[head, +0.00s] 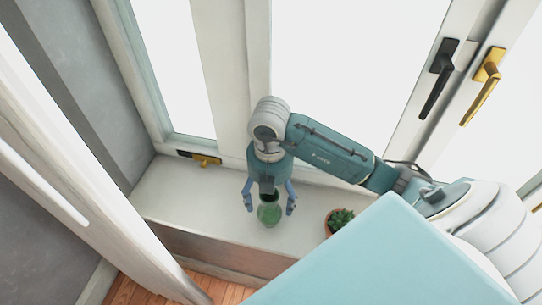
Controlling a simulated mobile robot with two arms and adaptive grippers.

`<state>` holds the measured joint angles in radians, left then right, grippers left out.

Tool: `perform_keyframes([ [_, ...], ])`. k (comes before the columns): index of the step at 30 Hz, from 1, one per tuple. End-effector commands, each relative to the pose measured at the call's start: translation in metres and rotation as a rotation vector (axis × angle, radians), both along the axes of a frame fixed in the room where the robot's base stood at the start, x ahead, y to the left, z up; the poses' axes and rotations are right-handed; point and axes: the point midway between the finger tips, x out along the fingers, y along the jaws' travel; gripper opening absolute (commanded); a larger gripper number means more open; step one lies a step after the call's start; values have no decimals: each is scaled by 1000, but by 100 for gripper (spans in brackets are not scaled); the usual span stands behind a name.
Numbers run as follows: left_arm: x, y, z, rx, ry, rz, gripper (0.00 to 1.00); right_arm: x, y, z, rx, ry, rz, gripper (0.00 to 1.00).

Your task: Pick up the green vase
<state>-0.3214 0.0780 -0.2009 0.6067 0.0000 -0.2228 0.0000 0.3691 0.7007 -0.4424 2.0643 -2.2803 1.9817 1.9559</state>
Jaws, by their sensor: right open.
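The green vase (268,215) stands on the white window sill, a rounded, glassy green vessel. My right gripper (269,207) is open, with one finger to the left of the vase and the other to its right. Both fingers look apart from the vase. The vase's upper part is partly hidden by the gripper's palm. My left gripper is not in view.
A small potted succulent (340,219) stands on the sill to the right of the vase. A yellow-black handle (202,159) lies at the window's foot on the left. The sill (185,195) left of the vase is clear.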

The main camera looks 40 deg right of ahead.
Motion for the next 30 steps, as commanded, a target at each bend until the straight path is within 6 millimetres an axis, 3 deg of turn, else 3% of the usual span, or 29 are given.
perform_keyframes([
  [6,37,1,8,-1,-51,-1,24,0,0,-23,2,2,1,78],
  [9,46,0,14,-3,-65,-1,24,-1,1,-30,3,4,1,78],
  [18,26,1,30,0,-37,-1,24,0,4,-72,2,4,1,78],
  [27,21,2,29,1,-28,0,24,0,4,-78,3,0,4,78],
  [30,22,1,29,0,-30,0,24,0,4,-78,3,0,4,58],
])
